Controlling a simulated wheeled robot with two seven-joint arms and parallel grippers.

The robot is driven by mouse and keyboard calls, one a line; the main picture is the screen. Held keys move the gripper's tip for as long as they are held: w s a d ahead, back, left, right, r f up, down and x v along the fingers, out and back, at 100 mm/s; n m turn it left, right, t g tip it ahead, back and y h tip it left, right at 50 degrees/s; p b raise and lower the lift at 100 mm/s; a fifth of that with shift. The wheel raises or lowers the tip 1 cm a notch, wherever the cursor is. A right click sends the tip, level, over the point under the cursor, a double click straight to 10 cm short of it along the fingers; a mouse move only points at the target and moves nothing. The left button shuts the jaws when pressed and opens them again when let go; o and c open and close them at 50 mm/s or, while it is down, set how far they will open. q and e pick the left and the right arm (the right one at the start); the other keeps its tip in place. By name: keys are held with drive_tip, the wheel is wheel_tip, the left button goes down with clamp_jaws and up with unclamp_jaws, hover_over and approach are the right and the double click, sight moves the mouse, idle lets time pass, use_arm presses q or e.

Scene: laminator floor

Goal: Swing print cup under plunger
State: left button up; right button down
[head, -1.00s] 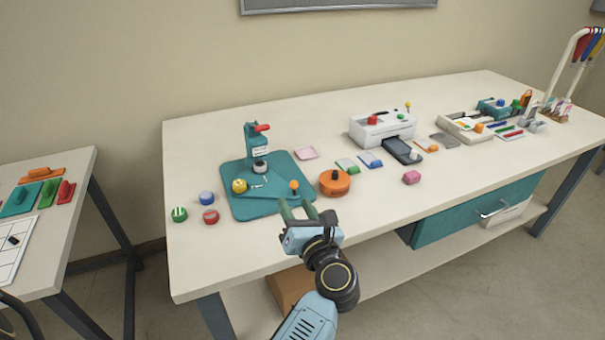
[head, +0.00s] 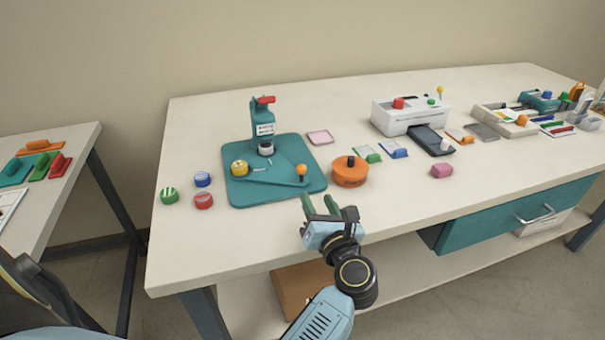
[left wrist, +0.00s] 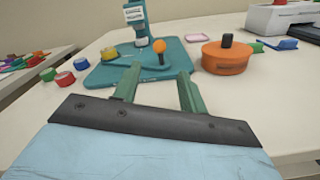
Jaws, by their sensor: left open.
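The teal press (head: 263,122) with a red lever stands on a teal base plate (head: 245,196); its dark and pale plunger (head: 265,148) points down. A yellow cup (head: 239,168) sits left of the plunger, not under it. A flat teal arm (head: 275,176) lies on the plate, with an orange ball knob (head: 302,170) at its right end. My left gripper (head: 326,203) is open and empty in front of the plate's right corner, short of the knob. In the left wrist view, the knob (left wrist: 159,46) appears beyond the fingers (left wrist: 157,78), roughly between them.
An orange round box (head: 350,175) stands close right of the plate. Red, blue and green-striped pots (head: 203,201) stand left of it. A pink tray (head: 320,137) lies behind; a white laminator (head: 410,115) stands further right. The table's front left is clear.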

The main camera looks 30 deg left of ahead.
sight(304, 171)
use_arm(q)
drive_tip(key=x, duration=1.3)
clamp_jaws()
